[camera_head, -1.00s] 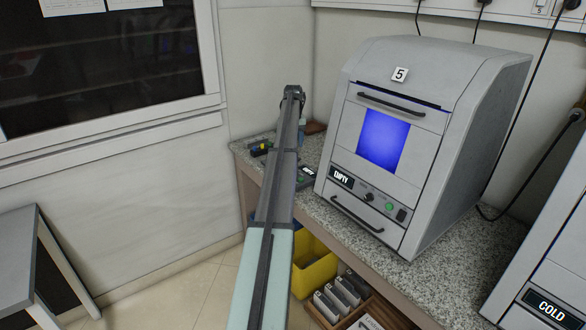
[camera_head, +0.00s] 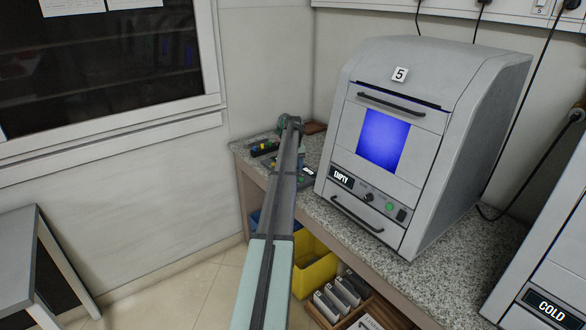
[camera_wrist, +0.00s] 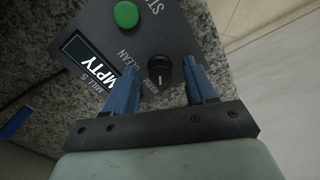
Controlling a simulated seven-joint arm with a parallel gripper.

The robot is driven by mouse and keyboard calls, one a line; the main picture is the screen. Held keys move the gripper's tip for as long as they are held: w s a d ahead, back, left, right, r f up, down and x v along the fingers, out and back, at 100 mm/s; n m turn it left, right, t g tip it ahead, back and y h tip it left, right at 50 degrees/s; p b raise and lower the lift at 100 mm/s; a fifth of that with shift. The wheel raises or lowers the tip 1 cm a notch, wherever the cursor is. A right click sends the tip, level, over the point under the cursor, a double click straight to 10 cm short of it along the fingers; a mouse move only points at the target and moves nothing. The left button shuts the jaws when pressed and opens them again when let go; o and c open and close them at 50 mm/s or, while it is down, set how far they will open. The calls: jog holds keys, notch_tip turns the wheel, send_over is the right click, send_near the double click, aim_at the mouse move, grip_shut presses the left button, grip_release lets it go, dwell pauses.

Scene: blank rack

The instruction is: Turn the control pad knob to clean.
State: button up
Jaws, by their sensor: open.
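The dark grey control pad (camera_wrist: 178,38) lies on the granite counter in the wrist view, with a green button (camera_wrist: 126,14), a display reading EMPTY (camera_wrist: 95,62) and a black knob (camera_wrist: 158,70). The word CLEAN shows beside the knob; a second label near it is hard to read. My gripper (camera_wrist: 160,76) is open, with one blue finger on each side of the knob; contact cannot be told. In the head view my arm partly hides the pad (camera_head: 307,173). The fingers are hidden there.
The grey mill numbered 5 (camera_head: 432,85) stands right of the pad, its own display reading EMPTY. Small items (camera_head: 262,149) lie at the counter's left back. A yellow bin (camera_head: 318,272) and a wooden box of cards are below. The wall is close behind.

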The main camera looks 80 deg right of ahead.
grip_shut()
dwell(0.6)
jog(key=shift+m, duration=0.3)
jog(key=m, duration=0.5)
jog(key=shift+m, duration=0.3)
jog(key=m, duration=0.5)
jog(key=shift+m, duration=0.3)
jog(key=m, duration=1.2)
